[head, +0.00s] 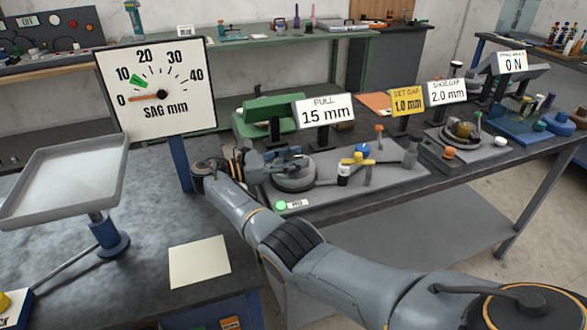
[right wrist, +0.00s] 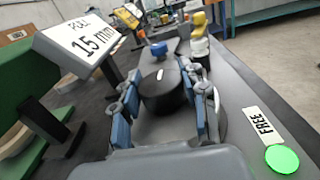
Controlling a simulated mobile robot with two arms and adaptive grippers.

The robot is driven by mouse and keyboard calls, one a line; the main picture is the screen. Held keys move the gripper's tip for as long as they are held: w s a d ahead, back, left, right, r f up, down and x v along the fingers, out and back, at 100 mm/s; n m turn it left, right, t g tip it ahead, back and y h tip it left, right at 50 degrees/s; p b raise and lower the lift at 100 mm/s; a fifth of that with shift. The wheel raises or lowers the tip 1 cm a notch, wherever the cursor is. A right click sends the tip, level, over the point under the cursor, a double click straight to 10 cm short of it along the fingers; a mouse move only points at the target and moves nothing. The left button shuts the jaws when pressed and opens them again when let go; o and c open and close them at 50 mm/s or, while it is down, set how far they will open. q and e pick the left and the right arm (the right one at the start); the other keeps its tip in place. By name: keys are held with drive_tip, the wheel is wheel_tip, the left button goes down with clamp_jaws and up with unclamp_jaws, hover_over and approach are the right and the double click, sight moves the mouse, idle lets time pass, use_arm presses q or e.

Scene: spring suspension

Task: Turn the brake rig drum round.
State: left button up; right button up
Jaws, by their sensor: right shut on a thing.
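The brake rig drum (head: 294,181) is a low, round, grey drum on the grey rig plate (head: 395,188), under the "PULL 15 mm" sign (head: 325,112). In the right wrist view, the dark top of the drum (right wrist: 163,94) has a short white mark near its upper middle. My right gripper (head: 277,163) reaches it from the left in the head view. In the right wrist view, the blue-padded fingers of my right gripper (right wrist: 164,90) stand on both sides of the drum, shut on it. My left gripper is not in view.
A green lamp (right wrist: 281,159) and a "FREE" label (right wrist: 263,122) are at the plate's front edge. A yellow-topped handle (head: 358,160) and a blue knob (head: 362,149) stand right of the drum. A sag dial (head: 156,88) and a tray on a stand (head: 20,212) are at left.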

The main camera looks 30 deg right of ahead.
sight(295, 156)
drive_tip(key=shift+r+g, duration=0.1)
drive_tip(key=shift+g, duration=0.2)
drive_tip(key=o, duration=1.2)
drive_tip(key=shift+d, duration=0.1)
drive_tip(key=shift+c, duration=0.2)
wheel_tip(295, 156, up, 10)
